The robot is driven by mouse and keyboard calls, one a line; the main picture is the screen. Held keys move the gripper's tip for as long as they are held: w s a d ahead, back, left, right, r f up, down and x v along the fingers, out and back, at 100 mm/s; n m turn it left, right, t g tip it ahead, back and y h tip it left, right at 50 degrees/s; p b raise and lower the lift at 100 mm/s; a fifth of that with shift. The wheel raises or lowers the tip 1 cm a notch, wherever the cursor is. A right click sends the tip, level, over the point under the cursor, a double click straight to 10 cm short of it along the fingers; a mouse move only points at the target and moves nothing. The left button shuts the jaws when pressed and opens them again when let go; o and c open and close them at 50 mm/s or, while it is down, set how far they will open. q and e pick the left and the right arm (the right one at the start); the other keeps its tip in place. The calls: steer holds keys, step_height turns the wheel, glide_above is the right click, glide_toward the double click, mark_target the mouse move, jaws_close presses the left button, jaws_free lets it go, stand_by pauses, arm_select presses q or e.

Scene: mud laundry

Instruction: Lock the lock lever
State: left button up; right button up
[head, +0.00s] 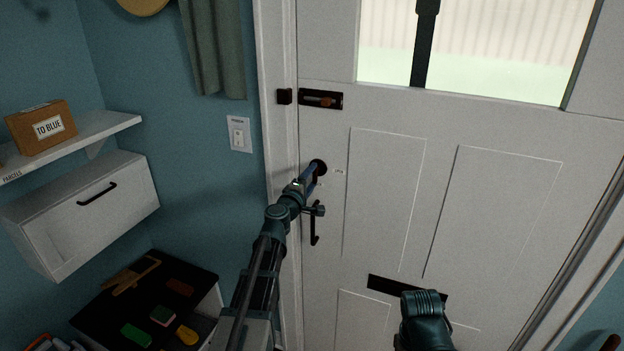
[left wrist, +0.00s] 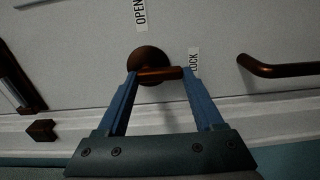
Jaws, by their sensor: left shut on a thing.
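The lock lever (left wrist: 160,74) is a short copper-brown bar on a round plate (left wrist: 149,56) on the white door. In the left wrist view the bar lies between the two blue fingers of my left gripper (left wrist: 160,85), which is shut on it. The bar's free end points to the LOCK label (left wrist: 194,60). The OPEN label (left wrist: 140,12) is above the plate. In the head view my left gripper (head: 310,178) reaches the door just below the dark round plate (head: 320,166) and hides most of the lever. My right gripper cannot be seen.
A slide bolt (head: 322,99) is above the lever, and a door handle (head: 314,226) is just below it. A mail slot (head: 385,286) is lower on the door. A shelf (head: 105,126), a white cabinet (head: 85,225) and a dark-topped unit (head: 190,274) stand left.

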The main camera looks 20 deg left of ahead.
arm_select(q)
steer(key=o, duration=1.4)
steer(key=s, duration=1.4)
steer(key=shift+a, duration=0.25)
steer(key=shift+w, duration=0.1)
